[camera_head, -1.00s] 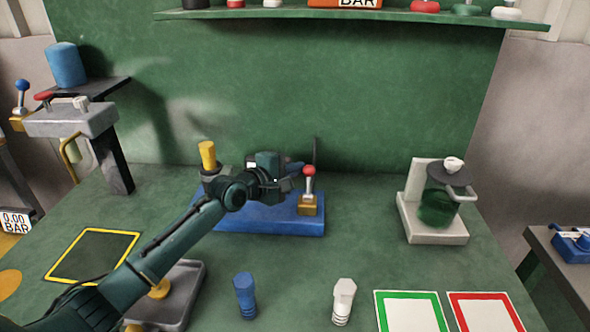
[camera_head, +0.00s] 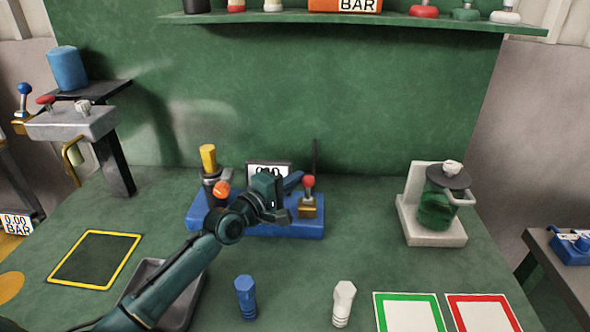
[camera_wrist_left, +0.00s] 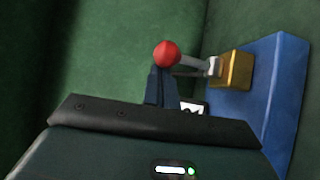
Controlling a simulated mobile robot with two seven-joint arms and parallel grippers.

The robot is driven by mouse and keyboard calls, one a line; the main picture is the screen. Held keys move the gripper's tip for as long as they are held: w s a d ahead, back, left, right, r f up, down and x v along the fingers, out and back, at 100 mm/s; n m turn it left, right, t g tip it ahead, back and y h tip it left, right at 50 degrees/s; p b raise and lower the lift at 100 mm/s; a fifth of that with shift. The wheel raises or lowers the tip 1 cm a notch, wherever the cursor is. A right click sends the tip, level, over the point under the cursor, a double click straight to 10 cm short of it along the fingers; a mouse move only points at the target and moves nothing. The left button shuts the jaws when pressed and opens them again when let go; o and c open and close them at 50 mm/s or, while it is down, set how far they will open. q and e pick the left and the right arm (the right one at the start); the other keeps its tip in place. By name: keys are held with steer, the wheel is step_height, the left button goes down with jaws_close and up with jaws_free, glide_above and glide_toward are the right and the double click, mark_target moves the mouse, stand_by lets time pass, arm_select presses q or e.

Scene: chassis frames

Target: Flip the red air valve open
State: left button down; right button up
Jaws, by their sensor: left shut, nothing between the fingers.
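The red air valve is a lever with a red ball (camera_head: 308,181) on a brass block (camera_head: 307,211), at the right end of a blue base on the green bench. In the left wrist view the red ball (camera_wrist_left: 167,53) is just beyond the fingertips, and its metal stem runs right to the brass block (camera_wrist_left: 233,69). My left gripper (camera_head: 294,182) is shut and empty, its dark blue fingers just left of the ball. In the left wrist view the fingers (camera_wrist_left: 159,86) overlap the ball's lower edge; I cannot tell if they touch. My right gripper is not in view.
The blue base (camera_head: 285,230) also carries a yellow-topped post (camera_head: 208,158), an orange knob (camera_head: 221,188) and a gauge display (camera_head: 266,168), partly hidden by my gripper. A blue bolt (camera_head: 245,296) and a white bolt (camera_head: 343,303) stand in front. A jar stand (camera_head: 432,232) is at right.

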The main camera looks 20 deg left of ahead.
arm_select(q)
steer(key=shift+s+d, duration=0.1)
steer(key=shift+s, duration=0.35)
steer(key=shift+f, duration=0.1)
steer(key=shift+s+a, duration=0.25)
steer(key=shift+s, duration=0.15)
steer(key=v, duration=1.2)
steer(key=shift+b, duration=0.45)
steer(key=shift+s, duration=0.1)
